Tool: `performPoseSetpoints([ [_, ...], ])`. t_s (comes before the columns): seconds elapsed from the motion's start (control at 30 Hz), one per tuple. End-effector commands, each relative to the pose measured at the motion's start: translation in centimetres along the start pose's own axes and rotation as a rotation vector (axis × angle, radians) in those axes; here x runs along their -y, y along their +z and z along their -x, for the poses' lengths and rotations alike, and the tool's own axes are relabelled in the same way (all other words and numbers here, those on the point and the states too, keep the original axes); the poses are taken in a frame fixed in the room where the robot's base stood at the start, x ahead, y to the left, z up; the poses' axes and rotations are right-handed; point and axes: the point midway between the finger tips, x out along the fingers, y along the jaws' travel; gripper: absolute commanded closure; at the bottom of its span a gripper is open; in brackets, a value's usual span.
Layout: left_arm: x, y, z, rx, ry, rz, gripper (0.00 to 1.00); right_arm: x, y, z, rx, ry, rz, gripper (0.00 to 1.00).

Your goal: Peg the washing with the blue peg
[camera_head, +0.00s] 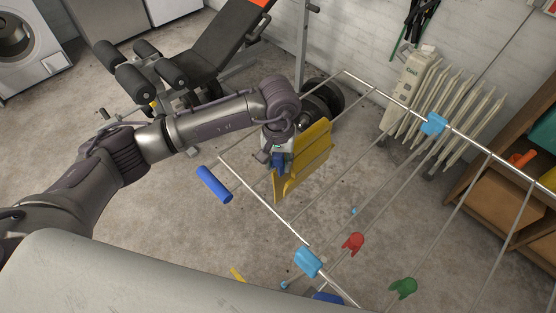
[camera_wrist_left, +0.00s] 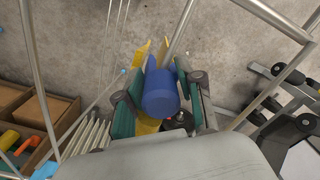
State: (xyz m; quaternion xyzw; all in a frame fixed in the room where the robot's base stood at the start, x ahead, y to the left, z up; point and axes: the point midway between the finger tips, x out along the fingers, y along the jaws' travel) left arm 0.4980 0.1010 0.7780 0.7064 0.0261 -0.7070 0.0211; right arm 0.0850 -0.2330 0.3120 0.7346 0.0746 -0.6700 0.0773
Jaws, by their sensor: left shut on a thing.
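The yellow washing (camera_head: 308,160) hangs folded over a rod of the drying rack (camera_head: 265,203), at its left part in the head view. My left gripper (camera_head: 277,152) is at the near left side of the cloth. It is shut on the blue peg (camera_head: 278,163). In the left wrist view the blue peg (camera_wrist_left: 160,92) sits between the two fingers, its rounded end toward the camera. Yellow cloth (camera_wrist_left: 147,125) shows behind and beside it. The peg's far end is hidden, so I cannot tell whether it grips the cloth. My right gripper is not in view.
A blue cylinder (camera_head: 213,184) is at the rack's left corner. A weight bench (camera_head: 215,50) stands behind my arm, a radiator (camera_head: 410,85) beyond the rack, shelves (camera_head: 490,190) at right.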

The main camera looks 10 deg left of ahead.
Motion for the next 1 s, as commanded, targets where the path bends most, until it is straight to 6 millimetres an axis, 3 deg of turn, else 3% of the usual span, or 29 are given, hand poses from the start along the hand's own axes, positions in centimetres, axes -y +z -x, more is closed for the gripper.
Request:
performPoseSetpoints([
  [0.4,0.00,-0.02,-0.63,0.000,0.000,0.000,0.96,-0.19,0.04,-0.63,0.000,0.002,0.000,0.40],
  [0.43,0.01,-0.02,-0.63,0.000,0.000,0.000,0.60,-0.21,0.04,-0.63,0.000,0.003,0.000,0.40],
  [0.6,0.00,-0.02,-0.63,0.000,0.000,0.000,0.34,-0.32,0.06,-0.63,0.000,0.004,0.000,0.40],
  [1.0,-0.02,-0.09,0.12,-0.002,0.001,-0.001,0.34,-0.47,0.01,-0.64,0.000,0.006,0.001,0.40],
])
